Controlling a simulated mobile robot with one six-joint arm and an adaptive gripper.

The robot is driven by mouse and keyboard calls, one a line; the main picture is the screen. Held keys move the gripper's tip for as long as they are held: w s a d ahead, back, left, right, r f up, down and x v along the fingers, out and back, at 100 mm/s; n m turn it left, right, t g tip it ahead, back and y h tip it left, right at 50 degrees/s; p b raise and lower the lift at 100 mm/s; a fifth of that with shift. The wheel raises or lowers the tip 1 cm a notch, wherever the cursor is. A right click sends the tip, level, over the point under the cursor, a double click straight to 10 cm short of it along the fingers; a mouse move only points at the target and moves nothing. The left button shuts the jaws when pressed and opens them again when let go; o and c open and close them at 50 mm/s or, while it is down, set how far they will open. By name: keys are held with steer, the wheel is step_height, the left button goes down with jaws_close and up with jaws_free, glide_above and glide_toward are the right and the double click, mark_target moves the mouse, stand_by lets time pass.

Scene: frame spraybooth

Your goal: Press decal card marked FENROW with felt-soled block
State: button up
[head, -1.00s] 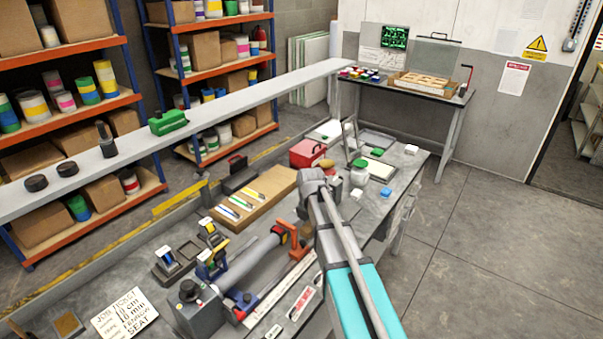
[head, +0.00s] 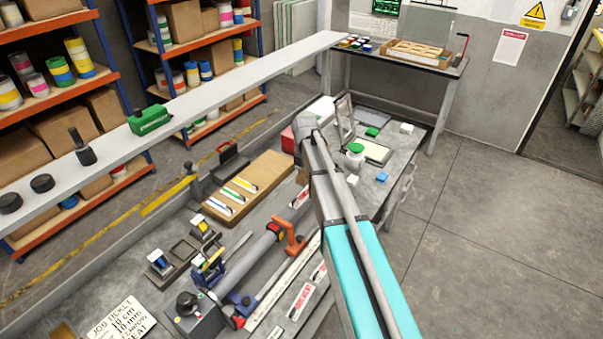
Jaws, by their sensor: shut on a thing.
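My arm (head: 335,205) reaches up from the bottom edge across the bench, and its far joint covers part of the bench top. My gripper is not visible; it is hidden behind my arm or out of frame. White cards with red print lie by the grey tube: one at the front (head: 301,302), one just beyond it (head: 319,273), and another pale red-printed piece (head: 299,198) beside my arm. I cannot read FENROW on any of them. The grey tube (head: 250,262) lies in a fixture with an orange clamp (head: 290,236). I cannot make out a felt-soled block.
A job ticket (head: 121,318) lies at lower left. A long pale shelf (head: 215,95) runs above the bench's back side. A green-topped pot (head: 355,155) and small blocks stand beyond my arm. The floor (head: 480,240) at right is clear.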

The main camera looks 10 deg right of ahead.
mark_target(302, 194)
steer(key=shift+a+f, duration=0.1)
steer(key=shift+f, duration=0.05)
steer(key=shift+f+b, duration=2.75)
steer(key=shift+b, duration=0.15)
steer(key=shift+f+b, duration=0.6)
steer(key=shift+a, duration=0.1)
steer(key=shift+w+a+r, duration=0.1)
steer(key=shift+w+a, duration=0.1)
steer(key=shift+d, duration=0.1)
steer(key=shift+s+d, duration=0.35)
steer(key=shift+s, duration=0.15)
steer(key=shift+w+a, duration=0.1)
steer(key=shift+w, duration=0.05)
steer(key=shift+w+a, duration=0.35)
